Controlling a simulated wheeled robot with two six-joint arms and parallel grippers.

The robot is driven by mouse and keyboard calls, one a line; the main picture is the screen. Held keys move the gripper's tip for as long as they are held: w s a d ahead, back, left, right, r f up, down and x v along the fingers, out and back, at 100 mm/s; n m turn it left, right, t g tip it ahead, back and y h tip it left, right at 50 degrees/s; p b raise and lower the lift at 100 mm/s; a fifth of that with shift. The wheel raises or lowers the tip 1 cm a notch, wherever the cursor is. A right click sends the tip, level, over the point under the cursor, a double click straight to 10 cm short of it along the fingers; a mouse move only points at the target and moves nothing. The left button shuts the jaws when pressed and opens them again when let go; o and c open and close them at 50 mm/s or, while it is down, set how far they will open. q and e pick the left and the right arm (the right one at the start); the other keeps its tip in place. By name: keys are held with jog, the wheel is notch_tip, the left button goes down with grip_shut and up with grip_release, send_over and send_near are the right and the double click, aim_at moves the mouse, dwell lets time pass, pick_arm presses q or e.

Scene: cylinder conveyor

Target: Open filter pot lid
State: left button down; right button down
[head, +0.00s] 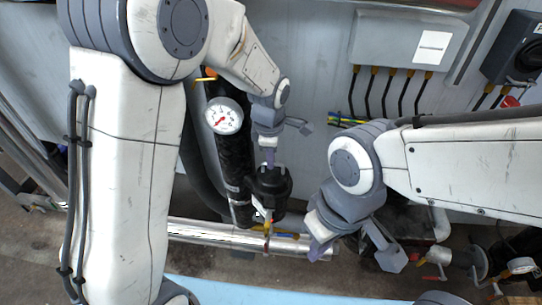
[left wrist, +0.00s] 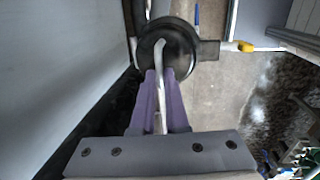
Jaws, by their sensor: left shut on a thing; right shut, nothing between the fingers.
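The black filter pot (head: 272,207) stands upright near the centre of the head view, with its dark round lid (head: 268,181) on top. In the left wrist view the round lid (left wrist: 180,40) shows from above, with a pale bar-like handle (left wrist: 159,62) across it. My left gripper (head: 269,164) is above the lid. Its purple fingers (left wrist: 166,78) are shut on the handle. Whether the lid is apart from the pot cannot be told. My right gripper (head: 318,252) is shut and empty, lower right of the pot and apart from it.
A black pipe with a round pressure gauge (head: 224,116) stands just left of the pot. A shiny horizontal pipe (head: 205,232) runs low in front. A grey box (head: 405,45) with black cables is on the back wall. Valves (head: 440,258) are at the lower right.

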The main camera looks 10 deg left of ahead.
pick_arm(q)
jog(key=w+r+g+p, duration=0.1)
jog(key=p, duration=0.1)
jog(key=w+r+g+p, duration=0.1)
jog(key=p, duration=0.2)
jog(key=shift+w, duration=0.35)
jog(key=shift+w+p, duration=0.25)
jog(key=shift+p, duration=0.3)
jog(key=shift+w+p, duration=0.3)
jog(key=shift+w, duration=0.5)
jog(key=shift+w+f, duration=0.2)
jog(key=shift+w, duration=1)
jog(key=c, duration=1)
grip_release()
jog(key=shift+c, duration=0.2)
jog(key=shift+o, duration=0.6)
